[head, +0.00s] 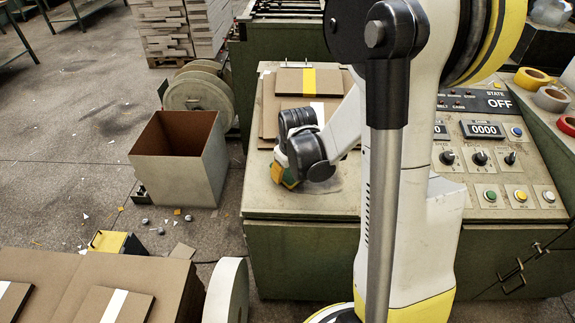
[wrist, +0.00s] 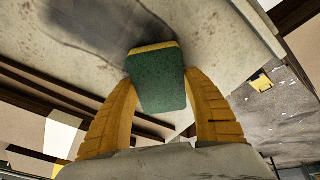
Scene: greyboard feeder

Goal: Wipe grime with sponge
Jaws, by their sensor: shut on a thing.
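The sponge (wrist: 160,88) has a dark green face and a yellow edge. My gripper (wrist: 160,80) is shut on it, with one yellow finger on each side. In the head view the sponge (head: 289,182) is partly hidden by my gripper, low over the left part of the machine's light top (head: 265,202). I cannot tell whether it touches the top. In the head view a faint smudge shows right of the gripper.
Stacked brown boards (head: 288,82) lie behind my gripper. The control panel (head: 484,160) with knobs and buttons is on the right, with tape rolls (head: 550,98) beyond. An open box (head: 182,165) stands on the floor at left. My arm hides part of the top.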

